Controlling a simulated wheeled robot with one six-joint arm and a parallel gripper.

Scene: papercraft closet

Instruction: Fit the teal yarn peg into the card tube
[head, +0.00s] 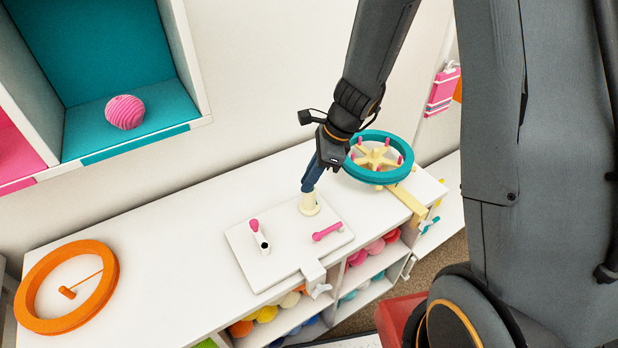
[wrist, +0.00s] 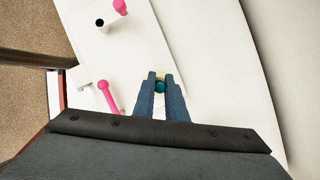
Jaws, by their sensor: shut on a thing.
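My gripper (head: 311,178) points down over the white board, its blue fingers shut on the teal yarn peg. In the wrist view the peg's round teal top (wrist: 160,87) shows between the fingertips (wrist: 160,80); the fingers hide it in the head view. A cream upright piece with a wider foot (head: 309,207) stands on the board directly under the fingers. I cannot tell whether the peg is inside it or just above it. A short white tube (head: 264,240) with a dark open end stands at the board's left part; its hole also shows in the wrist view (wrist: 100,22).
The white board (head: 285,262) is clamped at the counter's front edge. On it are an upright pink-headed peg (head: 253,225) and a leaning pink peg (head: 327,232). A teal wheel (head: 403,152) stands behind right of the gripper. An orange hoop (head: 110,290) lies left; the counter between is clear.

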